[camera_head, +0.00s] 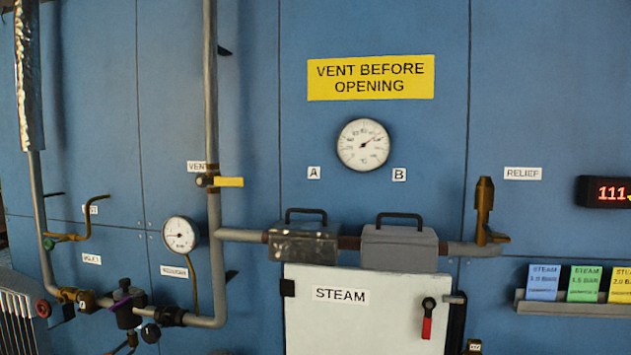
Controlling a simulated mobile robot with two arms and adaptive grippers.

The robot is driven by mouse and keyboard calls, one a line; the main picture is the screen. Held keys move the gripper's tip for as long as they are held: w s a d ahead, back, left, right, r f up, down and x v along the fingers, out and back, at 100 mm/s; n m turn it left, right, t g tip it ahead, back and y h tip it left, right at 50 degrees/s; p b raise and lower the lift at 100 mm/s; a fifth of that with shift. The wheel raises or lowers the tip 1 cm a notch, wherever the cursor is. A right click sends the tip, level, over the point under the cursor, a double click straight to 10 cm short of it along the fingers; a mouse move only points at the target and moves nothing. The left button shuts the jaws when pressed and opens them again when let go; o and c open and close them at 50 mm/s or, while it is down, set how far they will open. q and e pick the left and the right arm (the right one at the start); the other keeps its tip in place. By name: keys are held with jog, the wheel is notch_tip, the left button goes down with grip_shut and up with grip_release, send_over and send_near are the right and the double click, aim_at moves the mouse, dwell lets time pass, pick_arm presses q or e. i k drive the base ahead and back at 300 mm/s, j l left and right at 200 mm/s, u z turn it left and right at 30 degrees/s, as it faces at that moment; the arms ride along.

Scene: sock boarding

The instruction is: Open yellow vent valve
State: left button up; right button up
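The vent valve (205,181) sits on the vertical grey pipe in the head view, left of centre. Its yellow lever handle (229,182) points right and lies horizontal, across the upright pipe. A white VENT label (196,167) is just above and left of it. Neither my left nor my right gripper is in view, and nothing touches the lever.
A yellow sign (370,77) reads "VENT BEFORE OPENING". A dial gauge (363,145) is below it. A smaller gauge (180,235) is left of the vertical pipe (212,110). The white STEAM door (365,315) has a red-handled latch (427,318). Two handled blocks cover the horizontal pipe.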

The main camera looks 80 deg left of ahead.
aim_at(202, 180)
jog(key=u, duration=3.25)
